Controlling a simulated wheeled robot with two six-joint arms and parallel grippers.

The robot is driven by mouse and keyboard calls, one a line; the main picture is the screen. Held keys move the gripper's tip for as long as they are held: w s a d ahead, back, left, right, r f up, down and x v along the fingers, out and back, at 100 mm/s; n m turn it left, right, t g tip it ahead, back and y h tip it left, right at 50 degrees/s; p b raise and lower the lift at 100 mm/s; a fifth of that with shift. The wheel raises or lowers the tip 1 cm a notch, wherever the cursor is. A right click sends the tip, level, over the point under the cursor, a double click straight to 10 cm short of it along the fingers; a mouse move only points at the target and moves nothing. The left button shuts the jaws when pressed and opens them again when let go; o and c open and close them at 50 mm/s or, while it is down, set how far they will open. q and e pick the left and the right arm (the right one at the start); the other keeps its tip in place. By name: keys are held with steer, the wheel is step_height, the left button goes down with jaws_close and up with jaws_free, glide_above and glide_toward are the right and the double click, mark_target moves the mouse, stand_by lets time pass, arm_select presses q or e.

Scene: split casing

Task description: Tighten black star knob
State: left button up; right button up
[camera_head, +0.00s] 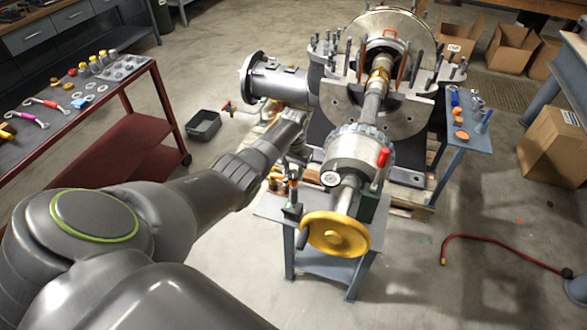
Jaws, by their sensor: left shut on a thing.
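My left arm reaches in from the lower left. Its gripper (293,192) points down beside the left side of the grey cylindrical housing, above the small blue-grey stand. The gripper is shut on a small dark part (292,211) that looks like the black star knob. The fingers and arm hide much of it, so its star shape is not clear. My right gripper is not in view.
The large open casing (400,115) with upright studs stands behind. A red-framed bench (120,85) with tools is on the left, and a black bin (203,125) is on the floor. A small blue table (466,135) stands right. A red hose (500,237) lies on open floor.

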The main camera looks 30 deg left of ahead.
mark_target(294, 173)
arm_select(q)
steer(key=shift+r+m, duration=0.1)
steer(key=shift+m, duration=1)
steer(key=o, duration=1)
steer(key=shift+r, duration=0.4)
step_height(294, 173, up, 17)
steer(key=shift+f, duration=0.2)
steer(key=shift+f, duration=0.15)
